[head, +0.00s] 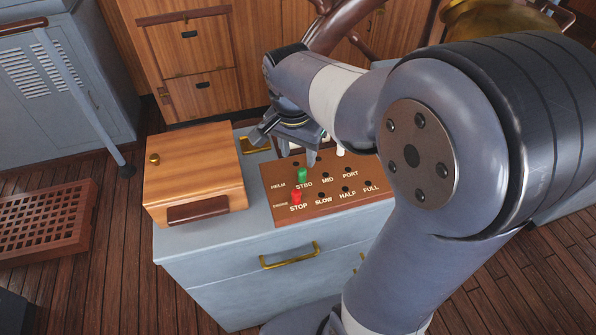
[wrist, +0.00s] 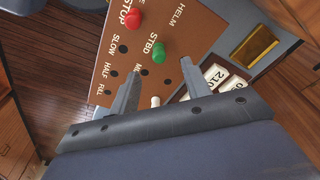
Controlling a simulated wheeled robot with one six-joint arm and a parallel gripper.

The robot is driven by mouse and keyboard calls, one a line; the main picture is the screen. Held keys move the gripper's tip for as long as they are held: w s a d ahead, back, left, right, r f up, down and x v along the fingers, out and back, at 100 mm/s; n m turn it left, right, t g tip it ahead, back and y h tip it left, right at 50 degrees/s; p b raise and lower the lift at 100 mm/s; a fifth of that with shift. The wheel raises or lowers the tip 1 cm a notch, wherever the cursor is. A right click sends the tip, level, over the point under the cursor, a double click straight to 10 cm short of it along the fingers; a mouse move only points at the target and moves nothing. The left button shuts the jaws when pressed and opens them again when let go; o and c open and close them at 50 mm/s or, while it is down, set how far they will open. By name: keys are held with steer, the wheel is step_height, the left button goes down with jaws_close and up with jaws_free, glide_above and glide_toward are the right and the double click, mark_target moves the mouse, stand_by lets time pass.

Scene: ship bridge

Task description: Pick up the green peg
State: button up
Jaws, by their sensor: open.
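The green peg (head: 302,174) stands upright in the STBD hole of the HELM row on the brown board (head: 331,207). In the wrist view the green peg (wrist: 158,53) shows just past my fingertips, roughly in line with the gap between them. My gripper (head: 272,144) is open and empty, above the back left of the board. In the wrist view my gripper (wrist: 161,70) has its two fingers spread apart, neither visibly touching the peg.
A red peg (head: 296,197) stands in the STOP hole, close in front of the green one. A wooden box (head: 192,162) is on the grey cabinet, left of the board.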

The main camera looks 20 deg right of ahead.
mark_target(302, 170)
steer(key=f, duration=0.5)
steer(key=d+f, duration=0.1)
steer(key=f, duration=0.1)
steer(key=shift+w+d+f+p, duration=0.1)
steer(key=shift+w+f+p, duration=0.1)
steer(key=shift+w+p, duration=0.15)
steer(key=shift+c, duration=0.4)
jaws_close()
